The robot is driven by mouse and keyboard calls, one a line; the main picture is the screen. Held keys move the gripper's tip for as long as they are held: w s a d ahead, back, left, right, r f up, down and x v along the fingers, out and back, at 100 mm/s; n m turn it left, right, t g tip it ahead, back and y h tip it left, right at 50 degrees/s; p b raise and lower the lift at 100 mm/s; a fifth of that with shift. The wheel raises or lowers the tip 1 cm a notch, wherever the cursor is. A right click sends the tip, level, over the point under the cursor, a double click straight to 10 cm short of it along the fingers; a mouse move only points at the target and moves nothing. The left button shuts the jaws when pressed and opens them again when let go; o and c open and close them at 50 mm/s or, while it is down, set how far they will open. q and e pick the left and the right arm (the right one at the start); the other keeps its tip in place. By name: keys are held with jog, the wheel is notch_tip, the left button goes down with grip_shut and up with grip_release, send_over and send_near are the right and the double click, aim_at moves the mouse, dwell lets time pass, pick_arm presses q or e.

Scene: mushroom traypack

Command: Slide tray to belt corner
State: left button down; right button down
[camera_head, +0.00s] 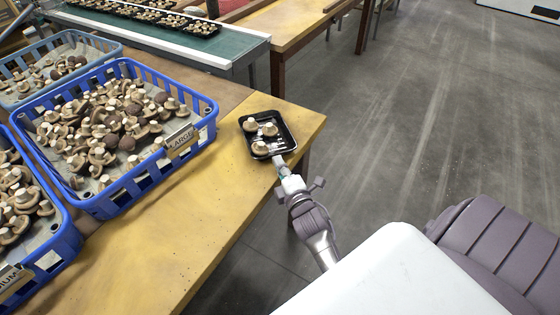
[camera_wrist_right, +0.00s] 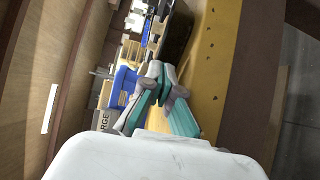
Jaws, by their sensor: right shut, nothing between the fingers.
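A black tray (camera_head: 285,136) holding a few brown mushrooms (camera_head: 260,147) lies on the yellow tabletop near its right corner in the head view. My right gripper (camera_head: 279,162) is shut and empty, with its fingertips at the tray's near edge; I cannot tell whether they touch it. In the right wrist view the shut fingers (camera_wrist_right: 156,70) point toward a dark shape that looks like the tray (camera_wrist_right: 178,38). The green conveyor belt (camera_head: 160,42) runs along the back beyond the table, apart from the tray. My left gripper is not in view.
A blue crate of mushrooms (camera_head: 205,133) labelled LARGE stands left of the tray, with more crates beside it. Several filled trays (camera_head: 200,28) sit on the belt. Bare yellow tabletop (camera_head: 190,235) lies nearer me. The table's right edge is close to the tray.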

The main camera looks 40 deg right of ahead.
aim_at(284, 153)
jog(key=shift+d, duration=0.15)
jog(key=shift+w, duration=0.15)
jog(key=shift+r, duration=0.1)
jog(key=w+d, duration=0.1)
jog(key=d, duration=0.1)
jog(key=shift+w+d, duration=0.3)
jog(key=shift+w, duration=0.05)
jog(key=shift+w+d, duration=0.15)
jog(key=shift+d, duration=0.2)
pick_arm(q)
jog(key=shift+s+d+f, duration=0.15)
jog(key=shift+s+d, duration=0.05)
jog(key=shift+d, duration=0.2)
pick_arm(e)
jog(key=shift+a, duration=0.1)
